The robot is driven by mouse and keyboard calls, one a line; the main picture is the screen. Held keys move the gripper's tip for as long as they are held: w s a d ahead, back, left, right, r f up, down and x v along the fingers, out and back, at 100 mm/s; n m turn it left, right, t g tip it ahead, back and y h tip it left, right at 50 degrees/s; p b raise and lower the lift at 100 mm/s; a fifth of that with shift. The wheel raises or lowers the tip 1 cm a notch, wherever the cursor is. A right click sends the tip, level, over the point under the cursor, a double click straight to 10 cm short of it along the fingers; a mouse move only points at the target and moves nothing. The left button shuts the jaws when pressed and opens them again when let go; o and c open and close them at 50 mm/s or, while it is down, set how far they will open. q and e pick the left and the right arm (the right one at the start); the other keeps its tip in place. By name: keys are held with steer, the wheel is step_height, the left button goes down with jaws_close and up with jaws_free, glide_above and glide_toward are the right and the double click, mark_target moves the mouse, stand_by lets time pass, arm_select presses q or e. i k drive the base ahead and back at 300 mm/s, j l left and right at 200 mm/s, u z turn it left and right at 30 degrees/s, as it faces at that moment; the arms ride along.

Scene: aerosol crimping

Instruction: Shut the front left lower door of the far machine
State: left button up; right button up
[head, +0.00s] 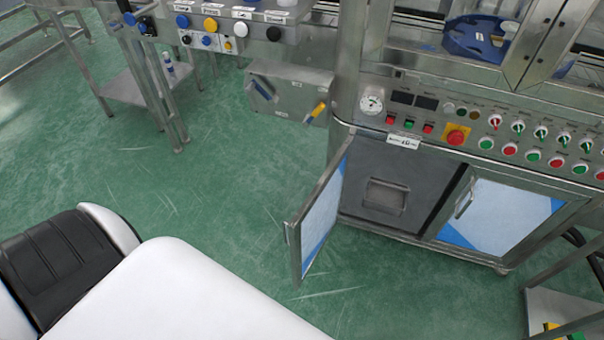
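The machine (450,90) with the button panel stands at the right. Its front left lower door (320,222) is a metal-framed panel with a pale blue and white face. It stands wide open, swung out toward me from the left edge of the opening. Its handle (288,233) is on the free edge, nearest me. The dark compartment (385,185) behind it is exposed, with a recessed metal box inside. Neither of my grippers is in view, and nothing touches the door.
The right lower door (500,213) is shut. A control panel (480,125) with several buttons and a red emergency stop (456,136) sits above the doors. A grey box with a yellow handle (290,92) juts out at the left. Green floor (200,190) left of the door is clear.

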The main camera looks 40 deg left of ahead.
mark_target(311, 225)
steer(key=j+z, duration=0.15)
steer(key=j, duration=0.45)
steer(key=k+j+z, duration=0.1)
steer(key=j, duration=0.45)
steer(key=j+z, duration=0.15)
steer(key=j, duration=0.45)
steer(key=k+j+z, duration=0.1)
steer(key=j, duration=0.45)
steer(key=k+j+z, duration=0.2)
steer(key=k, duration=0.15)
